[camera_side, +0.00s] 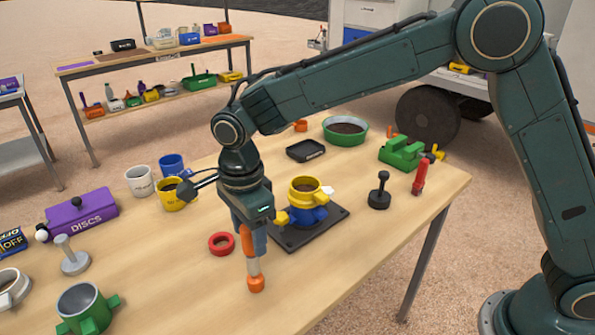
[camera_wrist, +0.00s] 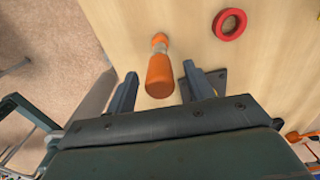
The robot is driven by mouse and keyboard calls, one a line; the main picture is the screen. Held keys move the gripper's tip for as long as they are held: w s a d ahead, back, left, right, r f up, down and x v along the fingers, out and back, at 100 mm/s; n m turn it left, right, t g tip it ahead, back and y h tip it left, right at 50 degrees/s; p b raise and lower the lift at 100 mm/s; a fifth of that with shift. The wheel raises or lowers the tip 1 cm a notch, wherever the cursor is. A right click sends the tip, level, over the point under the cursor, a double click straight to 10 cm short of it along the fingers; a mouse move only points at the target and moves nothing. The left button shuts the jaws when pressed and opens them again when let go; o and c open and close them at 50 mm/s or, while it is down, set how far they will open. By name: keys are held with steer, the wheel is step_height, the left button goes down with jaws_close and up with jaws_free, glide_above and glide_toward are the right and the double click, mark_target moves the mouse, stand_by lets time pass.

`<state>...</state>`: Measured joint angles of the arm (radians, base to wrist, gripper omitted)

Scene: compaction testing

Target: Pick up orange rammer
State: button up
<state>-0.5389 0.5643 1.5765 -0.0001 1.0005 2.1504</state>
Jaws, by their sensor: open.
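The orange rammer (camera_side: 255,268) stands upright on the wooden table, with an orange handle on top, a grey shaft and an orange foot. In the wrist view the rammer (camera_wrist: 160,77) shows its handle between the two fingers. My gripper (camera_side: 252,240) points down at the rammer in the side view, its fingers partly hidden behind the handle. In the wrist view my gripper (camera_wrist: 160,82) is open, one finger on each side of the handle, with gaps visible.
A red ring (camera_side: 221,243) lies left of the rammer. A yellow and blue mould (camera_side: 305,203) stands on a dark base plate (camera_side: 338,213) to the right. A green mould (camera_side: 84,309) is at the front left. The table's front edge is close to the rammer.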

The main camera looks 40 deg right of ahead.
jaws_close()
steer(key=shift+r, duration=0.1)
steer(key=shift+r, duration=0.1)
steer(key=shift+r, duration=4.95)
